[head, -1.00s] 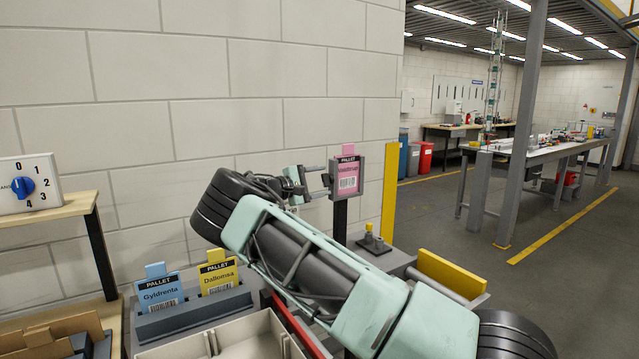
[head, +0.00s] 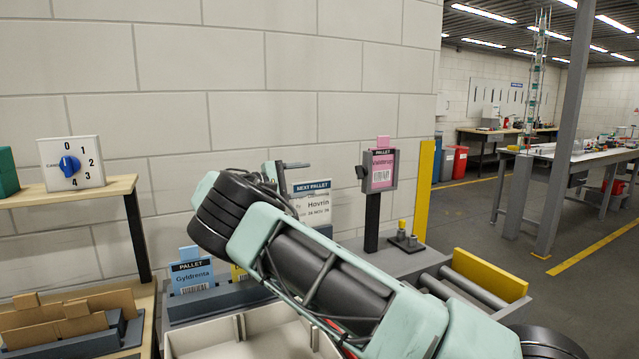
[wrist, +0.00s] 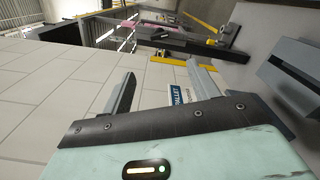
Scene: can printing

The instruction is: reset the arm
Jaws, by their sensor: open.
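My arm crosses the head view from the lower right, and my gripper (head: 292,166) is at its far end, partly hidden by the wrist. In the wrist view my gripper (wrist: 165,85) shows two fingers wide apart with nothing between them. A pink pallet card (head: 383,168) sits in a holder on a dark post, to the right of my gripper and apart from it.
A white "Next pallet" sign (head: 312,205) stands behind my wrist. A blue card (head: 192,272) stands in a grey rack; a yellow card beside it is mostly hidden. A dial box (head: 71,163) sits on a shelf at left. A yellow post (head: 425,190) stands right of the pink card.

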